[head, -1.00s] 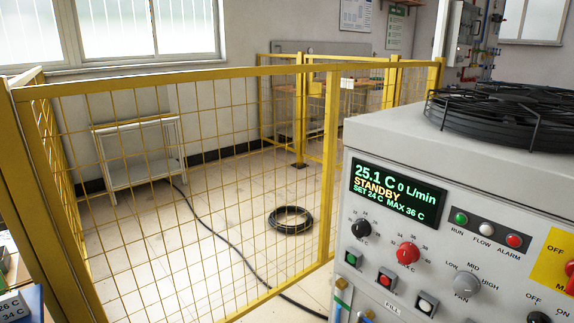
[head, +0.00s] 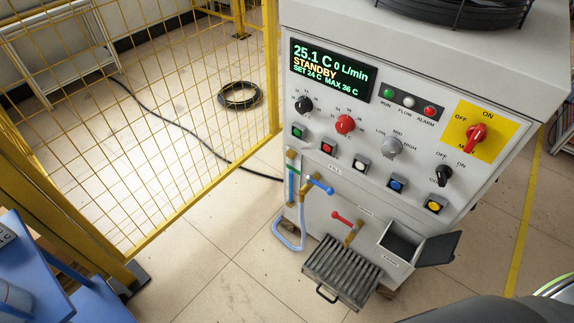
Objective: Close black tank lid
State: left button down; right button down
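The black tank lid (head: 440,248) is a flat dark panel at the lower right of the grey machine's front. It stands swung open to the right of a small grey tank (head: 397,266), whose dark opening faces up. Neither of my grippers shows in the head view.
The machine's control panel (head: 375,132) with knobs and buttons is above the tank. A ribbed grey tray (head: 343,270) with a handle juts out left of the tank, below red- and blue-handled valves. A yellow mesh fence (head: 150,120) stands left. Floor is clear in front.

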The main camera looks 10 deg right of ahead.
aim_at(439, 250)
jog(key=k+l, duration=0.25)
jog(key=k+l+z, duration=0.1)
jog(key=k+l, duration=0.15)
jog(key=l, duration=0.2)
jog(key=k+l, duration=0.25)
jog(key=l, duration=0.15)
jog(key=k+l, duration=0.25)
jog(key=l, duration=0.15)
jog(key=j+z, duration=0.05)
